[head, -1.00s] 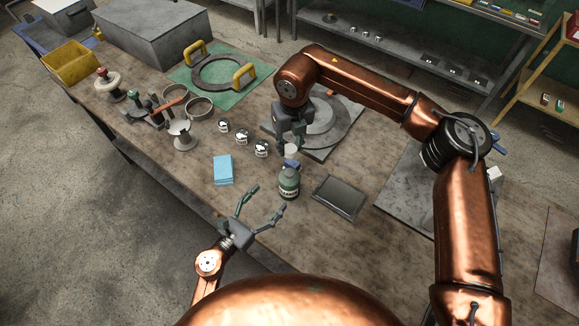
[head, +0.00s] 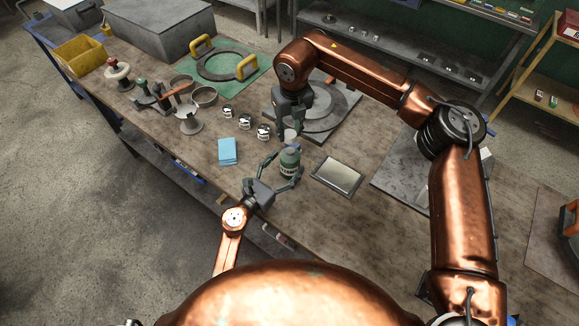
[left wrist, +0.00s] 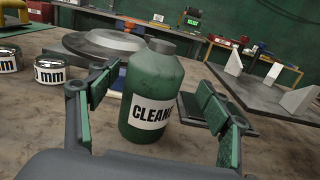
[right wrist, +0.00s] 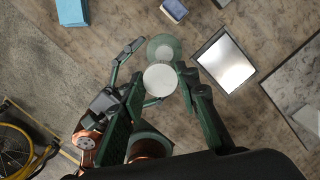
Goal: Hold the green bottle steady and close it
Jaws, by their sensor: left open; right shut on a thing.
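The green bottle (head: 289,163) stands upright on the workbench, with a white label; it fills the middle of the left wrist view (left wrist: 152,92). My left gripper (head: 282,172) is open, with one finger on each side of the bottle; gaps show in the left wrist view. My right gripper (head: 287,132) points down above the bottle, shut on a white round cap (right wrist: 159,79). The cap (head: 290,135) is held over the bottle, slightly offset from it in the right wrist view. Whether the cap touches the neck (left wrist: 162,46) I cannot tell.
A dark-framed tray (head: 338,174) lies just right of the bottle. A blue sponge (head: 228,151) and several small labelled tins (head: 245,121) lie to the left. A grey round plate (head: 318,112) is behind my right gripper. The bench's front edge is close to my left arm.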

